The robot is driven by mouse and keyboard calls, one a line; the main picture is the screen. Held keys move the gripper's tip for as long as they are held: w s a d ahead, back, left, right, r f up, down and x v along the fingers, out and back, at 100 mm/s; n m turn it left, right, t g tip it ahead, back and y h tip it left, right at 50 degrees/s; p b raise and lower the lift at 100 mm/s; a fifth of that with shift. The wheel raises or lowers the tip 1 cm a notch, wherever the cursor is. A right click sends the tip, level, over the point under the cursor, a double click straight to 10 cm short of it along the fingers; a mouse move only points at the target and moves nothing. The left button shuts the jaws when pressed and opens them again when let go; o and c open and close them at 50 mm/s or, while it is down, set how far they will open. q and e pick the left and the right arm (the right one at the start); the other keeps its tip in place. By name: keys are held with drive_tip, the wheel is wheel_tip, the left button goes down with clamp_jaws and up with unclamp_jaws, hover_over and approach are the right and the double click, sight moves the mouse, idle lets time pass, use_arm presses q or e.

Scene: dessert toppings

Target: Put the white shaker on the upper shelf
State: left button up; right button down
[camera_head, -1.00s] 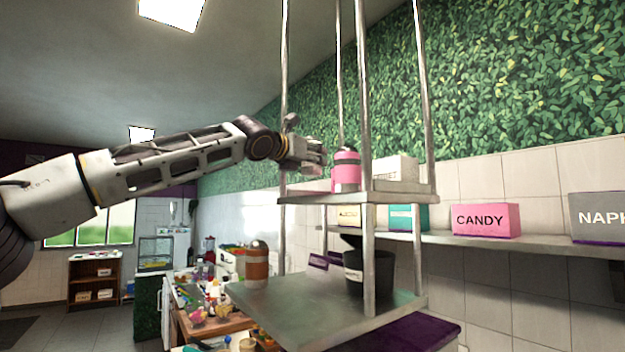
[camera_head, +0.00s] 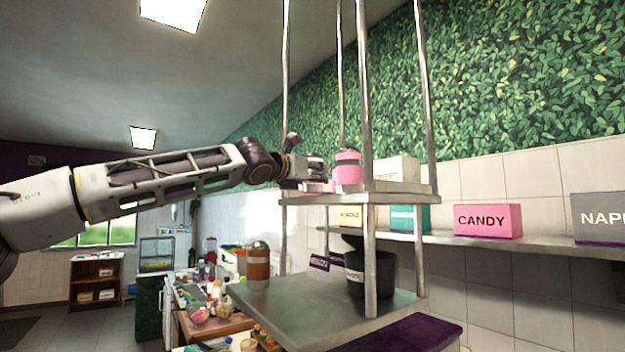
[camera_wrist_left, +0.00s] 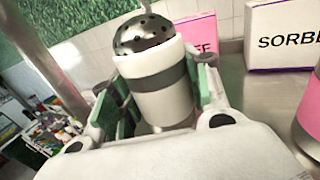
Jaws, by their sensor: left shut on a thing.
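The white shaker (camera_wrist_left: 160,95) has a grey band and a perforated metal dome top. In the left wrist view it stands between the fingers of my left gripper (camera_wrist_left: 160,105), which is shut on it. In the head view my left gripper (camera_head: 312,172) is at the left end of the upper shelf (camera_head: 400,189), just beside the pink shaker (camera_head: 347,172). The shaker in it is partly hidden there by the gripper. It is at shelf height; I cannot tell whether its base touches the shelf. My right gripper is not in view.
A white box (camera_head: 397,170) stands on the upper shelf to the right. The lower shelf (camera_head: 310,310) holds a brown shaker (camera_head: 257,266) and a black container (camera_head: 377,275). Metal posts (camera_head: 364,90) rise at the shelf corners. A pink candy box (camera_head: 488,221) sits on the wall shelf.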

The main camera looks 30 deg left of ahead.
use_arm(q)
drive_tip(key=shift+f, duration=0.45)
drive_tip(key=shift+f, duration=0.1)
drive_tip(key=o, duration=1.1)
drive_tip(key=shift+s, duration=0.4)
drive_tip(key=shift+s+b, duration=0.8)
drive_tip(key=shift+s, duration=4.85)
